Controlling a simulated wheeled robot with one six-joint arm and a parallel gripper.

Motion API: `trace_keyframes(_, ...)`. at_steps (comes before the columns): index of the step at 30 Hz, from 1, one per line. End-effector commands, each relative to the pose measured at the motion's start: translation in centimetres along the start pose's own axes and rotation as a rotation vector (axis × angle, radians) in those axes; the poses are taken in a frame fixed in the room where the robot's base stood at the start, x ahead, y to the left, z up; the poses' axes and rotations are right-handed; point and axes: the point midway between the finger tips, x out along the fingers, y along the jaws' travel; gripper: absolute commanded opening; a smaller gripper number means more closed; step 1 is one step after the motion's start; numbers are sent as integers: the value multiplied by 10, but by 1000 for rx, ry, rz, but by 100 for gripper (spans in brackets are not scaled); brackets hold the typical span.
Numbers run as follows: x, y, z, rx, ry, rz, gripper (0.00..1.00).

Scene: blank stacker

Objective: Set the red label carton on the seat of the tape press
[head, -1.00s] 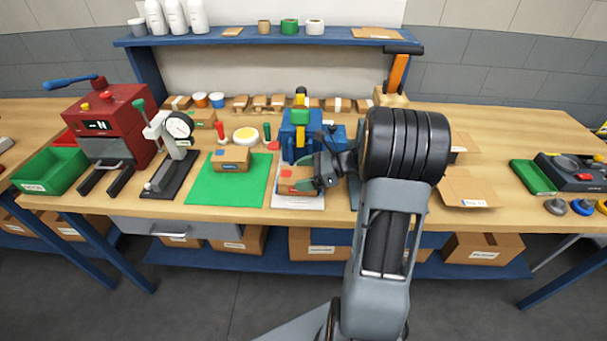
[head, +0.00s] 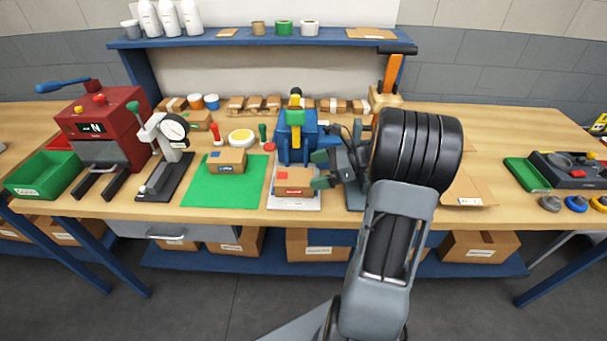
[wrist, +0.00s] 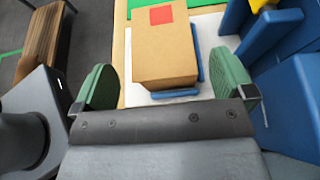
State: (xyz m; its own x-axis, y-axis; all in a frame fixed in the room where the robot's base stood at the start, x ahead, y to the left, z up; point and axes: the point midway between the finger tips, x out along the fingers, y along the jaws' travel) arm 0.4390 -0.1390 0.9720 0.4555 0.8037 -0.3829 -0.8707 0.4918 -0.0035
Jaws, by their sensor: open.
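The red label carton (head: 294,180) is a brown box with a red patch on top and a red label on its front. It sits level at the front of the blue tape press (head: 296,139), above the white plate (head: 294,203). In the wrist view the carton (wrist: 164,52) has blue edging (wrist: 176,94) close along its base, over the white plate. My gripper (head: 320,170) is open just right of the carton. In the wrist view its green fingertips (wrist: 164,84) are spread wide, with clear gaps to the carton. The carton's underside is hidden.
Left of the press, a blue label carton (head: 227,161) stands on a green mat (head: 240,190). A dial gauge stand (head: 170,155) and a red machine (head: 105,128) are farther left. Small boxes line the back. A flat carton (head: 466,189) lies right of my arm.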

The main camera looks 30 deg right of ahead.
Motion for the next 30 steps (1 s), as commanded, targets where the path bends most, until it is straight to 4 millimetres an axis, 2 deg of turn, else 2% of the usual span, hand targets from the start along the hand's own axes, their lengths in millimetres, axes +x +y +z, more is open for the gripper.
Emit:
trace_keyframes(1, -11, -1, 0, 0, 0, -6, 100)
trace_keyframes(6, -39, 0, -1, 1, 1, -3, 100)
trace_keyframes(11, -56, 0, 0, 0, 0, -1, 100)
trace_keyframes(14, -55, 4, 4, -28, 25, 19, 100)
trace_keyframes(17, -34, 24, 15, -151, 128, 99, 100)
trace_keyframes(21, 12, 78, 31, -521, 371, 311, 100)
trace_keyframes(24, 31, 117, 34, -858, 535, 481, 100)
trace_keyframes(27, 39, 147, 35, -1197, 659, 635, 100)
trace_keyframes(30, 42, 167, 36, -1500, 746, 761, 100)
